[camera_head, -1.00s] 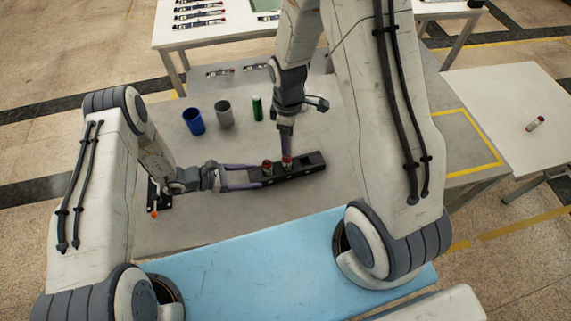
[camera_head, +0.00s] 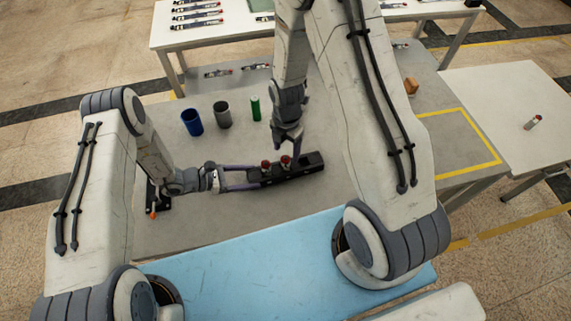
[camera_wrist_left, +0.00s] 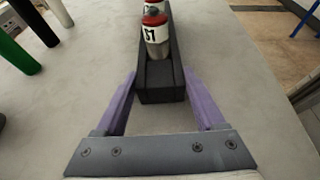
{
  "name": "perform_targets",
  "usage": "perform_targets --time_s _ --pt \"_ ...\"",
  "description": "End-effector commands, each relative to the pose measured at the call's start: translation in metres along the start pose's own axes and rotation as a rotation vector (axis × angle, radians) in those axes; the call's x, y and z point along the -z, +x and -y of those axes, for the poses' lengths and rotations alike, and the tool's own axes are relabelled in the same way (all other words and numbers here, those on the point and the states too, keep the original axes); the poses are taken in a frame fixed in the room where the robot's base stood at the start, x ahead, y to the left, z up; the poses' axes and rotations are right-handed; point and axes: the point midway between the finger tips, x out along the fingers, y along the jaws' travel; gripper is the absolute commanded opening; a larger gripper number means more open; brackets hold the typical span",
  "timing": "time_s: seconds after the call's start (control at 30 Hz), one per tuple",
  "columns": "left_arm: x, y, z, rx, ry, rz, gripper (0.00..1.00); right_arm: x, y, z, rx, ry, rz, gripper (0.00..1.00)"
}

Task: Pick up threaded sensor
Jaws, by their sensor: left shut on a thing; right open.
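Two red-and-white threaded sensors, the left one (camera_head: 265,165) and the right one (camera_head: 286,160), stand upright in a long black holder (camera_head: 312,163) on the grey table. The nearer sensor (camera_wrist_left: 155,32) is marked "S1" or similar in the left wrist view, with the other behind it. My left gripper (camera_head: 258,179) is shut on the left end of the holder, its purple fingers on either side of the holder (camera_wrist_left: 160,85). My right gripper (camera_head: 291,152) is open, pointing down right at the right sensor. Whether its fingers touch the sensor is unclear.
A similar red-and-white part (camera_head: 533,122) lies on the white side table (camera_head: 490,95). A brown block (camera_head: 411,86) sits at the back right.

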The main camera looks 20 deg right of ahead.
Motion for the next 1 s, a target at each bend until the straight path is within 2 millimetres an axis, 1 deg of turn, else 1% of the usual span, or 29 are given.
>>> perform_targets --time_s 0.03,0.27,0.4,0.5,0.63,0.83,0.87,0.9,0.97,1.0 --pt "0.0 0.0 0.0 0.0 0.0 0.0 0.15 0.0 0.007 0.0 0.002 0.0 -0.001 0.72" --pt "0.0 0.0 0.0 -0.001 0.0 0.0 0.15 0.001 0.024 -0.001 0.001 0.001 -0.001 0.72" --pt "0.0 0.0 0.0 0.0 0.0 0.0 0.15 0.002 0.047 -0.001 0.002 0.0 -0.001 0.72" --pt "0.0 0.0 0.0 -0.001 0.0 0.0 0.15 0.002 0.059 -0.001 0.002 0.001 -0.001 0.72" --pt "0.0 0.0 0.0 -0.001 0.0 0.0 0.15 0.001 0.067 -0.002 -0.001 0.001 0.001 0.72" --pt "0.0 0.0 0.0 -0.001 0.0 0.0 0.15 0.001 0.067 -0.002 -0.002 0.001 0.001 0.72" --pt "0.0 0.0 0.0 -0.001 0.0 0.0 0.15 0.001 0.067 -0.002 -0.002 0.001 0.001 0.6" --pt "0.0 0.0 0.0 -0.001 0.0 0.0 0.15 0.001 0.067 -0.002 -0.002 0.001 0.001 0.45" --pt "0.0 0.0 0.0 -0.001 0.0 0.0 0.15 0.001 0.067 -0.002 -0.002 0.001 0.001 0.22" --pt "0.0 0.0 0.0 -0.001 0.0 0.0 0.15 0.001 0.067 -0.002 -0.002 0.001 0.001 0.07"
